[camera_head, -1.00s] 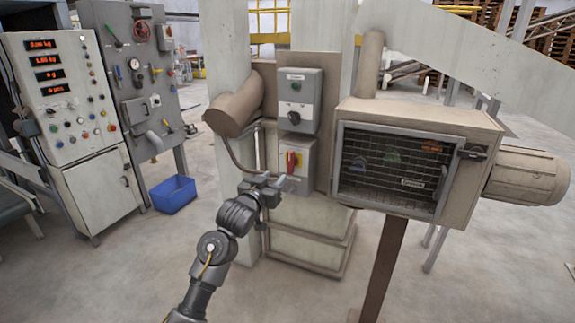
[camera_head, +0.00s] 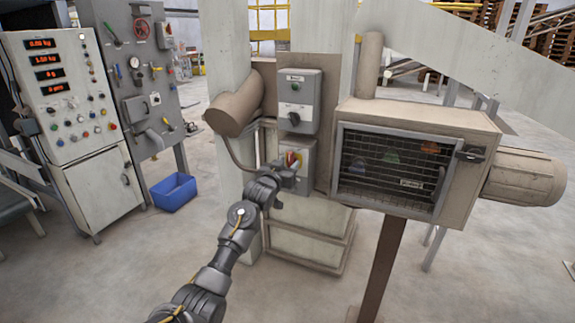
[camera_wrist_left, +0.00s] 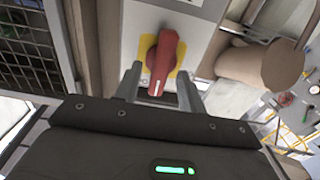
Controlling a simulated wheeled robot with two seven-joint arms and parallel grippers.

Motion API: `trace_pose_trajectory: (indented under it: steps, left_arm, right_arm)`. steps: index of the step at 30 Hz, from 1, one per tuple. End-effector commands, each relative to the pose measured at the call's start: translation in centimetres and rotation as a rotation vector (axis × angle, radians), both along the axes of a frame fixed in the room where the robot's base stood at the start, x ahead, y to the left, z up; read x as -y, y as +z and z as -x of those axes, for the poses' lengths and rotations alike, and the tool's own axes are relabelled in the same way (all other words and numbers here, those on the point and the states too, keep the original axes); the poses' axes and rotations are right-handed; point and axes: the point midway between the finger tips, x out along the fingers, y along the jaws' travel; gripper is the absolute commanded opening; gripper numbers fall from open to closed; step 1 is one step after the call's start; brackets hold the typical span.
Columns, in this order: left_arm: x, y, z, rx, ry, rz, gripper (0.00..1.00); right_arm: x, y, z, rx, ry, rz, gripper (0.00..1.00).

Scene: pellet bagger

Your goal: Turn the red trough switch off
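The red trough switch (camera_wrist_left: 163,62) is a red rotary handle on a yellow plate, on a grey box (camera_head: 308,160) below another grey switch box. In the head view the red switch (camera_head: 293,158) is partly hidden by my left gripper (camera_head: 287,174). In the left wrist view my left gripper (camera_wrist_left: 160,85) is open, its fingertips on either side of the lower end of the handle. Small gaps show between fingers and handle, and I cannot tell whether either touches it. The handle stands nearly upright in that view, slightly tilted. My right gripper is not in view.
The upper grey box (camera_head: 300,100) has a black knob. A mesh-fronted cabinet (camera_head: 395,165) stands close to the right, and a brown pipe end (camera_head: 235,108) juts out at the left. A control cabinet (camera_head: 70,100) and blue bin (camera_head: 173,191) are farther left.

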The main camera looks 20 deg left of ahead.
Motion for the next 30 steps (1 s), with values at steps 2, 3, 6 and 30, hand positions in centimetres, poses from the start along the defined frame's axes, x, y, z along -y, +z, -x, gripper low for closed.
trace_pose_trajectory:
  steps: [2,3,6,30]
  left_arm:
    - [0.0,0.0,0.0,0.000,0.000,0.000,0.40]
    - [0.0,0.0,0.0,0.000,0.000,0.000,0.40]
    - [0.0,0.0,0.0,0.000,0.000,0.000,0.35]
    - [-0.1,0.3,0.0,-0.001,0.000,0.150,0.00]
  right_arm:
    - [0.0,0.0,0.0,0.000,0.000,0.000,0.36]
    - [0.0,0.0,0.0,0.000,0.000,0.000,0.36]
    - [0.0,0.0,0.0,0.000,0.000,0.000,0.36]
    - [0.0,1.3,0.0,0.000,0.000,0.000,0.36]
